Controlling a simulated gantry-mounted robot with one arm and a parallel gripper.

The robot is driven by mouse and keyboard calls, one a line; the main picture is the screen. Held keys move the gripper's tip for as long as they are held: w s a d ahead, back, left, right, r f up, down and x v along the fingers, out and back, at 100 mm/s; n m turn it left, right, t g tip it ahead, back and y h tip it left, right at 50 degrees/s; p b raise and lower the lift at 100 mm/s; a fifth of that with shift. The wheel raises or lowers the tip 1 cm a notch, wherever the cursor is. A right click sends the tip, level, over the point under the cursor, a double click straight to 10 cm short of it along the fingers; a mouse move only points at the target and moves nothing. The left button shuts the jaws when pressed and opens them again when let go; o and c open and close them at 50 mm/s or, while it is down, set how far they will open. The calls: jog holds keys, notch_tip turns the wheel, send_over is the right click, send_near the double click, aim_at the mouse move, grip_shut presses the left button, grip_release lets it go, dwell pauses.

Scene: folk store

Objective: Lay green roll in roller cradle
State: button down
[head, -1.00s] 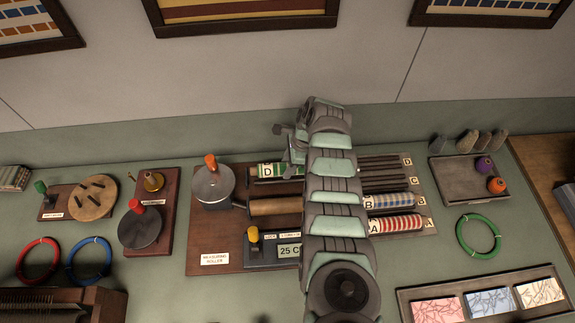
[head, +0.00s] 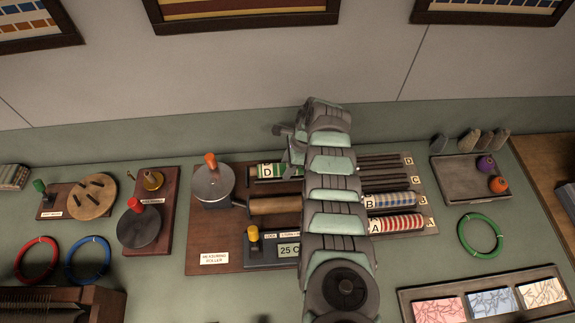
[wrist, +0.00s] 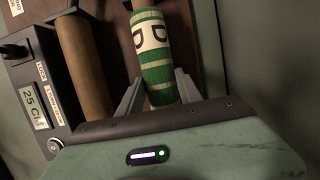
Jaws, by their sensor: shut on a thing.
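The green and white striped roll (head: 268,170), marked D, is at the back of the wooden measuring board. It also shows in the wrist view (wrist: 157,68). My gripper (wrist: 162,92) is shut on the roll, one finger on each side of it. In the head view my arm hides the gripper's fingers and the roll's right end. I cannot tell whether the roll touches the rails.
A blue striped roll (head: 390,200) and a red striped roll (head: 396,224) lie in the front rows. A wooden roller (head: 275,206) and a crank wheel (head: 212,184) stand left of my arm. A grey tray (head: 455,190) is to the right.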

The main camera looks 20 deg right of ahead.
jog(key=shift+f, duration=0.25)
dwell(0.8)
jog(key=c, duration=0.7)
grip_release()
jog(key=p+v, duration=0.2)
jog(key=v, duration=0.8)
jog(key=shift+d+r, duration=0.15)
jog(key=shift+r, duration=0.2)
